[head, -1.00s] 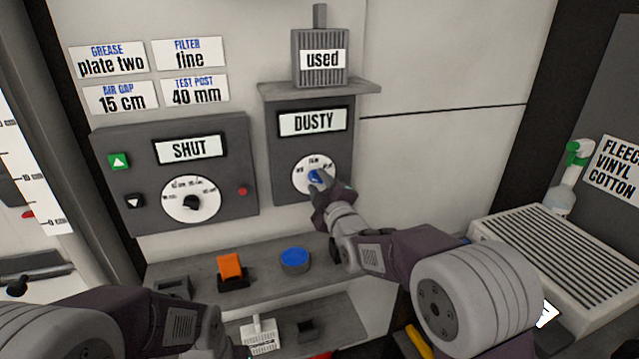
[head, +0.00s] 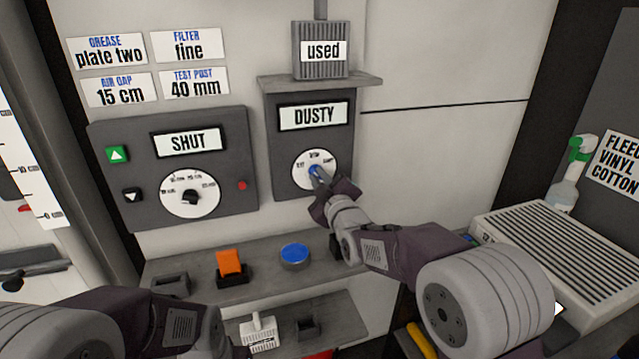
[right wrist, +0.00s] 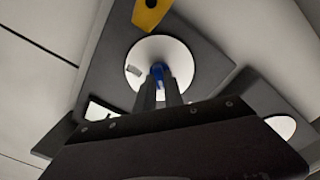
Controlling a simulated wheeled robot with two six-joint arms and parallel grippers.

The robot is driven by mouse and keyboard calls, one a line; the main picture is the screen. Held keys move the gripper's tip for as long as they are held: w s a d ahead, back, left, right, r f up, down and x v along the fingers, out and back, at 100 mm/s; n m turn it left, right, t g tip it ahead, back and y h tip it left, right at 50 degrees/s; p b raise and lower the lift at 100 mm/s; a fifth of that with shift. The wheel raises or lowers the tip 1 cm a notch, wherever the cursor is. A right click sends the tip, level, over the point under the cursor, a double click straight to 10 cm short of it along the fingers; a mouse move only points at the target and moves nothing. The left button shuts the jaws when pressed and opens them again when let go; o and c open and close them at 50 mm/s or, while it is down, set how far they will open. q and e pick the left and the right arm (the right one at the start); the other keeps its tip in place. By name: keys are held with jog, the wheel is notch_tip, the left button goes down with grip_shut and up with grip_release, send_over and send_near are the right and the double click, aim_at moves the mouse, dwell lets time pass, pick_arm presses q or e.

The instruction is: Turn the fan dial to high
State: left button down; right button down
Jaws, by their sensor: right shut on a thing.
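The blue knob (head: 315,171) sits on a round white dial (head: 301,178) on the grey panel (head: 285,150) under a display reading "DUSTY". My right gripper (head: 319,178) is shut on the blue knob from the lower right. In the head view the knob's ridge looks tilted up and to the left; its exact setting is too small to read. The right wrist view shows both fingers closed around the blue knob (right wrist: 158,72) in front of the white dial (right wrist: 188,65). My left arm shows at the bottom left, but its gripper is not visible.
A left panel (head: 228,205) reads "SHUT" and has a black-knobbed dial. A ribbed box labelled "used" (head: 321,66) stands on the ledge above the fan panel. Below, a shelf (head: 205,288) holds an orange switch (head: 229,262) and a blue round button (head: 295,254).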

jog(key=m+b, duration=0.1)
jog(key=m, duration=0.1)
jog(key=m+b, duration=0.2)
jog(key=m, duration=0.1)
jog(key=shift+f+m, duration=0.2)
jog(key=shift+m, duration=0.1)
jog(key=m+b, duration=0.2)
jog(key=m, duration=0.3)
jog(key=shift+d, duration=0.1)
jog(key=m+b, duration=0.2)
jog(key=m, duration=0.3)
jog(key=shift+m, duration=0.4)
jog(key=shift+d+m+b, duration=0.1)
jog(key=shift+m+b, duration=0.75)
jog(key=shift+m, duration=1.45)
jog(key=c, duration=1.4)
grip_release()
jog(key=shift+r, duration=0.1)
jog(key=shift+c, duration=0.2)
jog(key=v, duration=0.9)
jog(key=shift+b, duration=0.3)
